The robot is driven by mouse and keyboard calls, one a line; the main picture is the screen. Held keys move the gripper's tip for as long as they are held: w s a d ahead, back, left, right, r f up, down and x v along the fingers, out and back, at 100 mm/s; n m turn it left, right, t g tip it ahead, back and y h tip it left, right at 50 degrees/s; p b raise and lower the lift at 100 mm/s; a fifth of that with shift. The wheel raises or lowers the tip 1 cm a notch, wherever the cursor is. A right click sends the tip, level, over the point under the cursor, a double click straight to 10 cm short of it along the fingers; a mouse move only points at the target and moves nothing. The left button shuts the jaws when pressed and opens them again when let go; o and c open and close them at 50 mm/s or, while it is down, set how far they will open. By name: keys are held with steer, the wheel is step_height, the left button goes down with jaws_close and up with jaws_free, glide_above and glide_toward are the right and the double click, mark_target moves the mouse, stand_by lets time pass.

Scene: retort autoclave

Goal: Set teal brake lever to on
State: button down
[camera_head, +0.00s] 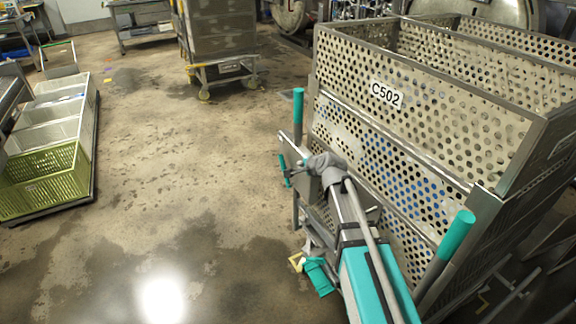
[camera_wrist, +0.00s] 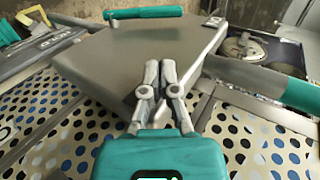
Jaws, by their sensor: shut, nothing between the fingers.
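A small teal-gripped lever (camera_head: 284,170) sticks out at the near left side of the trolley, beside an upright post, in the head view. In the wrist view a teal bar handle (camera_wrist: 143,13) crosses the top, beyond a flat grey plate; it looks like the same lever, but I cannot be sure. My gripper (camera_wrist: 160,70) shows in the wrist view with its grey fingers together and empty, over the grey plate and apart from the teal bar. In the head view my arm lies along the trolley side, and I cannot make out the fingers there.
The perforated trolley crate (camera_head: 430,85), marked C502, fills the right side. Teal-gripped posts stand at its left (camera_head: 298,108) and near right (camera_head: 456,236). A green crate (camera_head: 45,180) lies at far left. A wheeled stack (camera_head: 220,35) stands at the back. The middle floor is clear.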

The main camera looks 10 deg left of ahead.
mark_target(284, 164)
steer(key=shift+f, duration=0.1)
steer(key=b+x, duration=0.7)
steer(key=x, duration=0.6)
steer(key=shift+w, duration=0.1)
steer(key=shift+w+a+f+b, duration=0.1)
steer(key=shift+w+a+b, duration=0.15)
steer(key=shift+w+b, duration=0.1)
